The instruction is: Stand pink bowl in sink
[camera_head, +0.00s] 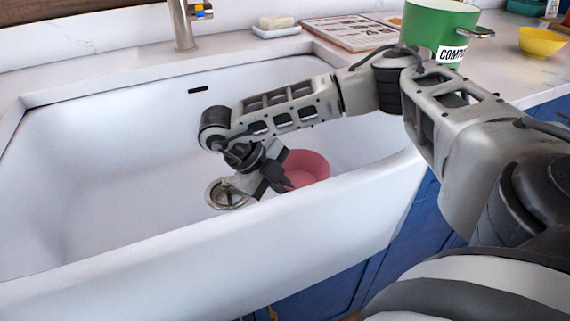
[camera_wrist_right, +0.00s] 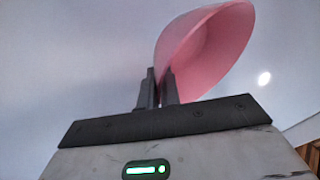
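The pink bowl (camera_head: 308,166) is inside the white sink (camera_head: 110,165), right of the drain (camera_head: 226,194). My right gripper (camera_head: 281,182) reaches down into the sink at the bowl's left side. In the right wrist view, its two fingers (camera_wrist_right: 158,88) are close together with the edge of the pink bowl (camera_wrist_right: 208,48) pinched between them. The bowl's opening faces to the right and toward the camera there. I cannot tell whether the bowl touches the sink floor. My arm and gripper hide part of the bowl's left side. My left gripper is not in view.
The sink's front wall (camera_head: 330,210) rises close to the bowl. A faucet (camera_head: 183,25) stands behind. The sink's left half is empty.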

